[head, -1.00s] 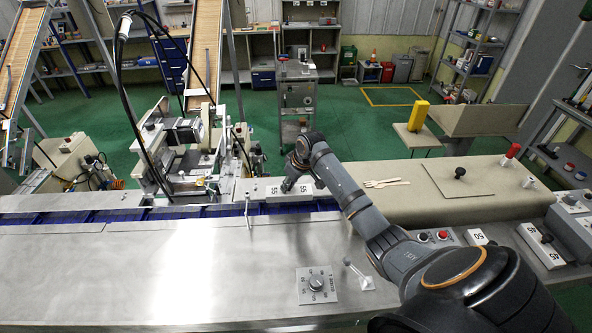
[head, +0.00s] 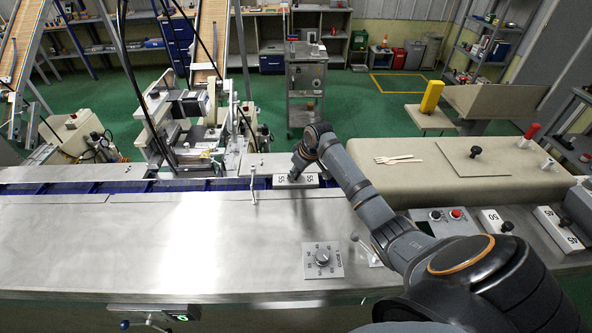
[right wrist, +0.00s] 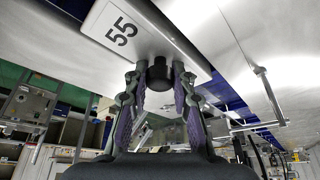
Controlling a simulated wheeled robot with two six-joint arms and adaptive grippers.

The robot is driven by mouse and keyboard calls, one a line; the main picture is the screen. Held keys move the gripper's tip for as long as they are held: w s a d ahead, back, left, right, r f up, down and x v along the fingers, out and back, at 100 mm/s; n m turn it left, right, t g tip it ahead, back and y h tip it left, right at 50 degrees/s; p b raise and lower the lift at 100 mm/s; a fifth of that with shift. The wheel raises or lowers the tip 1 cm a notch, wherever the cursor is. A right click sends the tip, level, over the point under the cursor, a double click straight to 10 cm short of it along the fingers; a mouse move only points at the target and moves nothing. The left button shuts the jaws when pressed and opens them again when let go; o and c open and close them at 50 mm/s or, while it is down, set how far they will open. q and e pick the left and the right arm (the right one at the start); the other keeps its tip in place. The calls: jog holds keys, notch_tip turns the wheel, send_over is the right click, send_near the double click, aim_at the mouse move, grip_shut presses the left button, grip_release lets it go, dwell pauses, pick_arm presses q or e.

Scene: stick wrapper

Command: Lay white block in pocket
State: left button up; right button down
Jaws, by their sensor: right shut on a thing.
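The white block (head: 283,182) is a long plate marked 55 with a dark knob. My right gripper (head: 297,172) is shut on its knob in the head view. In the right wrist view the fingers (right wrist: 160,80) close around the black knob, and the block's labelled face (right wrist: 118,28) shows beside them. The block lies lengthwise over the blue pocket lane (head: 222,184), near its right end. I cannot tell whether it rests in a pocket or hangs just above it. My left gripper is not in view.
A thin metal post (head: 253,188) stands left of the block. Steel panels flank the lane, with a dial (head: 322,260) on the near one. A wooden fork (head: 398,160) lies on the beige surface at right. Other knobbed blocks marked 50 (head: 490,222) and 45 (head: 556,230) sit farther right.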

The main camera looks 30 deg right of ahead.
jog(key=shift+f, duration=0.5)
jog(key=shift+f, duration=0.45)
jog(key=c, duration=1)
grip_release()
jog(key=shift+c, duration=0.2)
jog(key=v, duration=1.2)
